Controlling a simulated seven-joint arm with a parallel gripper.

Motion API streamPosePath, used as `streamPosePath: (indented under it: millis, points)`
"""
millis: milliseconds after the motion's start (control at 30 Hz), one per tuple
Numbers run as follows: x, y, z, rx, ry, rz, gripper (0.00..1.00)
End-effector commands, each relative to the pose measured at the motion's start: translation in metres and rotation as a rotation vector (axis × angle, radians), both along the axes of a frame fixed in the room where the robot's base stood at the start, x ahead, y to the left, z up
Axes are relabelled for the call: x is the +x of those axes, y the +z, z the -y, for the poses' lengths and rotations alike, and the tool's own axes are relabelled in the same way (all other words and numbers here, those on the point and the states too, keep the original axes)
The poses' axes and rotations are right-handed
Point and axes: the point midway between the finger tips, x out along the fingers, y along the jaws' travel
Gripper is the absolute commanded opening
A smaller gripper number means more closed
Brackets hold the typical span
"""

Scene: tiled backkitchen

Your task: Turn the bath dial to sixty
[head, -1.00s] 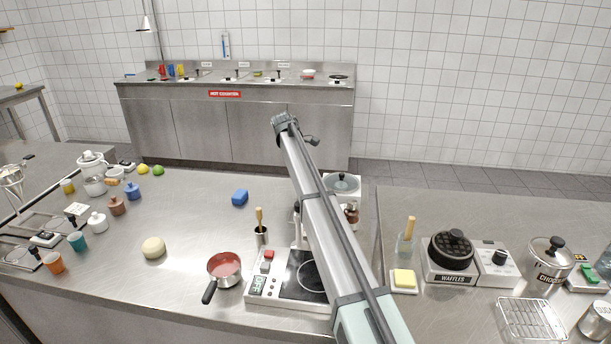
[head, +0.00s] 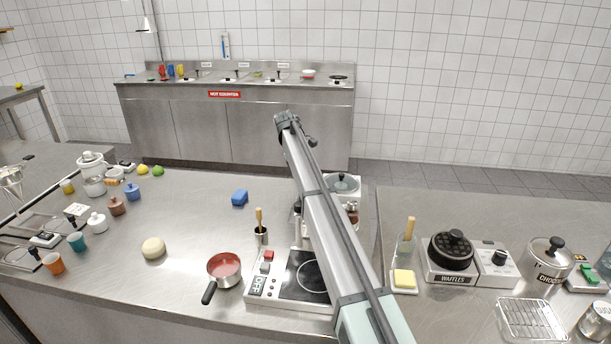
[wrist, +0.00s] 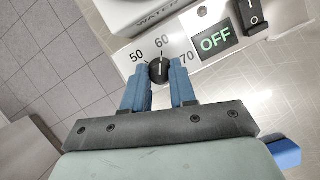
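In the wrist view the bath dial (wrist: 161,71) is a small black knob with a white pointer line, on a pale panel marked 50, 60 and 70. The line points up at the 60 mark. My gripper (wrist: 162,78) has one blue finger on each side of the dial, and they appear closed against it. Beside the dial are an OFF display (wrist: 215,39) and a black switch (wrist: 252,16). In the head view the white bath with a round lid (head: 343,184) stands behind my arm, which hides my gripper and the dial.
A waffle maker (head: 452,250) stands on the right counter. The counter left of the blue block has free room.

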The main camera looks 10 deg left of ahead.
Motion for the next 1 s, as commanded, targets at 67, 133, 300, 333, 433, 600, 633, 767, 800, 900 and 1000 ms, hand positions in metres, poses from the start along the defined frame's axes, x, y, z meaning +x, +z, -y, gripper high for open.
streamPosePath:
  millis: [67,133,300,333,433,600,633,767,800,900,1000]
  points:
    - [0.000,0.000,0.000,0.001,0.000,0.000,0.33]
    - [0.000,0.000,0.000,0.001,0.000,0.000,0.39]
    - [0.000,0.000,0.000,0.000,0.001,0.000,0.52]
    - [0.000,0.000,0.000,0.000,0.001,0.000,0.52]
    - [0.000,0.000,0.000,0.000,0.001,0.000,0.52]
    - [0.001,0.002,-0.001,0.001,0.001,0.001,0.52]
    - [0.001,0.003,-0.001,0.001,0.001,0.001,0.52]
    - [0.002,0.012,-0.005,0.001,0.001,0.001,0.52]
    - [0.003,0.016,-0.006,0.001,0.001,0.001,0.52]
    - [0.005,0.028,-0.011,0.001,0.001,0.001,0.52]
    - [0.008,0.043,-0.017,0.001,0.002,0.002,0.52]
